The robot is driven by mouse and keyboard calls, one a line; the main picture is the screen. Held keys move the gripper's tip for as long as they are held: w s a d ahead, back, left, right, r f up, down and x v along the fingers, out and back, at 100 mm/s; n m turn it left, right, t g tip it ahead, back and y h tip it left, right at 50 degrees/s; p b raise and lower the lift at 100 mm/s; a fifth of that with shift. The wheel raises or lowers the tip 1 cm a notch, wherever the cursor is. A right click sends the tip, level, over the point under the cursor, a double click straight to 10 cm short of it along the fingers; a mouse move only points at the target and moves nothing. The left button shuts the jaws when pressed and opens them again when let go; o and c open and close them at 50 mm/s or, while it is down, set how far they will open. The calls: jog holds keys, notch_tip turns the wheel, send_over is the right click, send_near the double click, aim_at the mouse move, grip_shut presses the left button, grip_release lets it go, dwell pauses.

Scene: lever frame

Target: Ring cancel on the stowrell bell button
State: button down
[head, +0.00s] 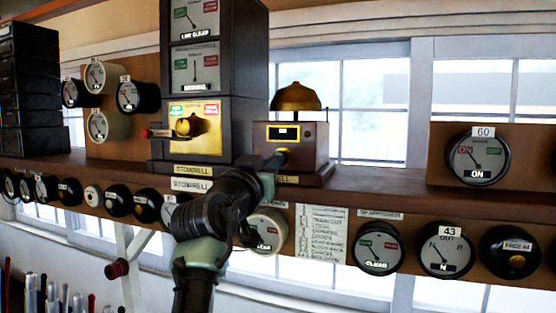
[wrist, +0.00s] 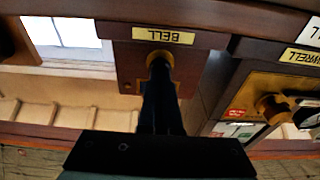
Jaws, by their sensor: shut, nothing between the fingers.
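The bell unit is a brown wooden box (head: 312,146) on the shelf, with a brass bell dome (head: 297,97) on top. The plate below it reads BELL in the upside-down wrist view (wrist: 163,35). A round brass button (wrist: 158,57) sits on the box front, partly covered by my fingers. My gripper (wrist: 161,78) is shut and empty, its tips at the button; I cannot tell whether they touch or press it. In the head view my gripper (head: 275,160) reaches the lower front of the box. Stowrell nameplates (head: 193,171) are on the shelf edge left of it.
A tall block instrument (head: 210,90) with a brass knob (head: 188,125) stands close left of the bell box. Round dials, including one marked 43 (head: 445,249), line the panel below the shelf (head: 400,184). The shelf right of the bell is clear up to the dial marked 60 (head: 478,158).

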jog(key=shift+s+a, duration=0.25)
jog(key=shift+s, duration=0.35)
jog(key=shift+w, duration=0.15)
jog(key=shift+b, duration=0.3)
dwell(0.4)
dwell(1.2)
dwell(2.9)
dwell(0.9)
